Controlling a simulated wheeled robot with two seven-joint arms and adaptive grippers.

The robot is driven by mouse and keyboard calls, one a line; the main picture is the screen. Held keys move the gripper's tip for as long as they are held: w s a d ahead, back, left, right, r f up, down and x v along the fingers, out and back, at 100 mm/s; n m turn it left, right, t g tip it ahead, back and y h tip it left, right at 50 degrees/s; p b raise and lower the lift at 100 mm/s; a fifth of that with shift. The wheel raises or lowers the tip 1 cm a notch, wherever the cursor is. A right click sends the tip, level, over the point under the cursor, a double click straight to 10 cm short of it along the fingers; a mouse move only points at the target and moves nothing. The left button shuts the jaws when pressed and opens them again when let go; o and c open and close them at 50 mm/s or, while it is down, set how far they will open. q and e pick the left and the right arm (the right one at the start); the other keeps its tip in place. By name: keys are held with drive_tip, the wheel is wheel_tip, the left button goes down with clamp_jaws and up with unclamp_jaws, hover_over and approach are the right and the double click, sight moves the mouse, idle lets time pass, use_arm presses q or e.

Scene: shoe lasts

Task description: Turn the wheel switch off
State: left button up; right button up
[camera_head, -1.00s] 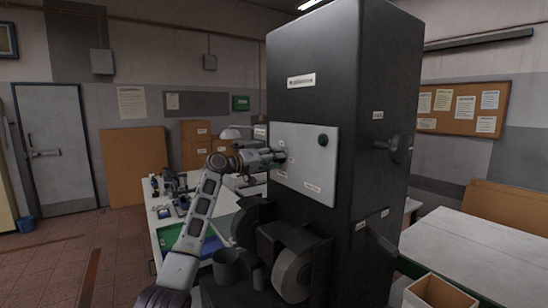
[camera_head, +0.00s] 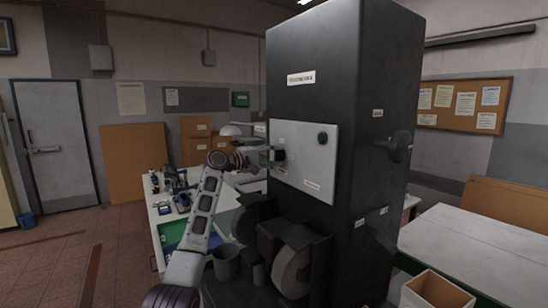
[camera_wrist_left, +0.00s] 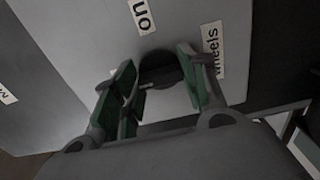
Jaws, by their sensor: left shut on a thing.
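The wheel switch is a dark round knob (camera_head: 279,155) on the light grey panel (camera_head: 305,180) of the tall black machine. My left gripper (camera_head: 273,156) reaches it from the left. In the left wrist view the green-padded fingers (camera_wrist_left: 159,82) stand on both sides of the knob (camera_wrist_left: 160,66) and are shut on it. My right gripper is not in view.
Grinding wheels (camera_head: 293,271) and a grey bucket (camera_head: 226,262) are below the panel. A workbench with tools (camera_head: 173,190) is behind my left arm. A cardboard box (camera_head: 437,289) stands at lower right.

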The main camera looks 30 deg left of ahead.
use_arm(q)
drive_tip(key=shift+a+r, duration=0.1)
idle(0.4)
drive_tip(key=o, duration=1)
drive_tip(key=shift+s, duration=0.15)
drive_tip(key=shift+v, duration=5.9)
drive_tip(key=shift+a, duration=0.15)
